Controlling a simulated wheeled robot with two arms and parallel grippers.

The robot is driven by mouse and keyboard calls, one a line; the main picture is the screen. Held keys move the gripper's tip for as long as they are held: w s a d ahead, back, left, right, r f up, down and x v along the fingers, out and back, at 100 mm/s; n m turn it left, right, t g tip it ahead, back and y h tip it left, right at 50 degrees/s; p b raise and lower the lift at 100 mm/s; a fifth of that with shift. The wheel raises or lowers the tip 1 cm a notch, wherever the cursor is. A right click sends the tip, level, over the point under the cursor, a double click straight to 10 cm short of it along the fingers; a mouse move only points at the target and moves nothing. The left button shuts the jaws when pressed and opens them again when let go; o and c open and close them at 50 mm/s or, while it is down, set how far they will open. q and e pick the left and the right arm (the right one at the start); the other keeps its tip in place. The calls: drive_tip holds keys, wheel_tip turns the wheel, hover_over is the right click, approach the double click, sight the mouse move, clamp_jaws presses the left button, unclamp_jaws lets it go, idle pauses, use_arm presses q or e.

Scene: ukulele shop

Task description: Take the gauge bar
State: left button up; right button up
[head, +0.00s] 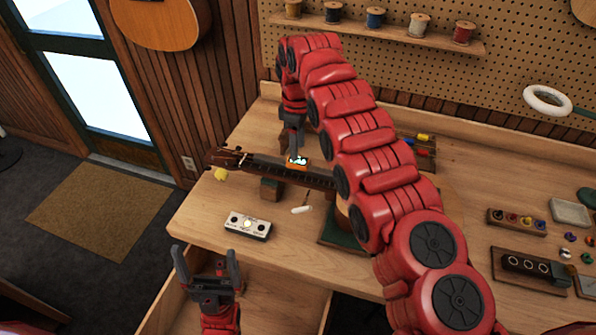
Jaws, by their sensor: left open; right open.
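No object can be told for sure as the gauge bar. A pale metal block with round marks (247,226) lies on the bench near its front left edge. A small white stick (301,210) lies to its right. A dark-necked ukulele (265,167) lies across the bench, its neck over a small block (270,190). My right gripper (292,150) points down near the neck, close to an orange piece with a light face (298,162). It is open; its fingertips are small and partly unclear. My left gripper (205,258) is open and empty, fingers up, in front of the bench.
An open drawer (270,300) juts out below the bench front. My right arm hides much of the bench middle and the ukulele body. A spool shelf (385,27) hangs behind.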

sight(298, 165)
drive_tip(key=shift+f, duration=0.3)
drive_tip(key=shift+d+f+p, duration=0.1)
drive_tip(key=shift+f+p, duration=0.5)
drive_tip(key=shift+p, duration=0.2)
wheel_tip(298, 165, down, 4)
drive_tip(key=shift+r+p, duration=0.1)
drive_tip(key=shift+p, duration=0.85)
clamp_jaws()
